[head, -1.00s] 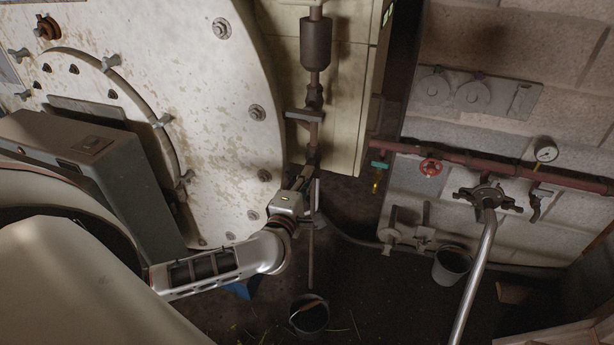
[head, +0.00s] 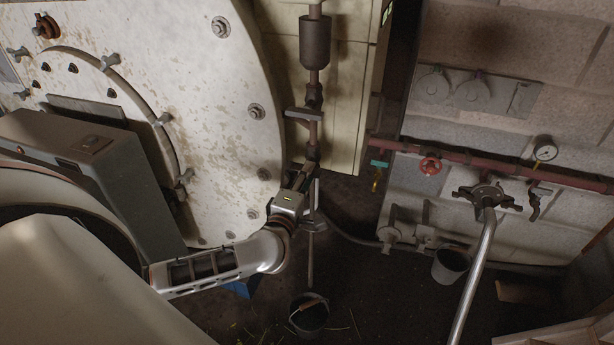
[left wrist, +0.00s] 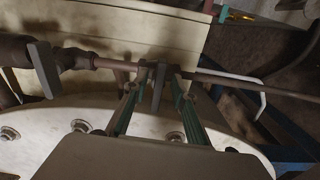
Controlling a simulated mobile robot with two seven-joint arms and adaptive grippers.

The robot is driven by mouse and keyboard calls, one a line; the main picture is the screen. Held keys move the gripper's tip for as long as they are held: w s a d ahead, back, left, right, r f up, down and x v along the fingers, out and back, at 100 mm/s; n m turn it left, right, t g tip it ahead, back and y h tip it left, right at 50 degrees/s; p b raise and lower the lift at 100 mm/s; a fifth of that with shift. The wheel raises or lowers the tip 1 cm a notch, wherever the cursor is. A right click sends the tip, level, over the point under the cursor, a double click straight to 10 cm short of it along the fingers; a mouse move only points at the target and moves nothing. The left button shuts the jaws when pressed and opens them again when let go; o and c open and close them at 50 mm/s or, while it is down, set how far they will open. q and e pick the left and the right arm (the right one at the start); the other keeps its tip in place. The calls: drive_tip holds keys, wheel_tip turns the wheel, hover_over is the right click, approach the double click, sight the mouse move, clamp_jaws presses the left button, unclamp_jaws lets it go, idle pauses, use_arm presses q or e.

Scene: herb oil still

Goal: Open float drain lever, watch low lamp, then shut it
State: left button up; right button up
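A grey float chamber (head: 315,42) sits on a vertical pipe in front of the cream cabinet. A grey handle plate (head: 303,114) crosses this pipe lower down; it also shows in the left wrist view (left wrist: 43,70). My left gripper (head: 304,178) is at the pipe below that plate. In the left wrist view, a dark upright lever (left wrist: 158,88) stands between its fingers (left wrist: 159,78), with narrow gaps showing on both sides. Contact is hard to judge. My right gripper is out of view.
The big pale round still (head: 200,110) stands close on the left. A dark bucket (head: 309,318) is on the floor under the drain pipe, and another bucket (head: 451,265) stands at the wall. A red pipe (head: 480,160) with a red valve wheel (head: 430,165) runs along the block wall.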

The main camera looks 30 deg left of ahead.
use_arm(q)
drive_tip(key=v, duration=1.2)
idle(0.3)
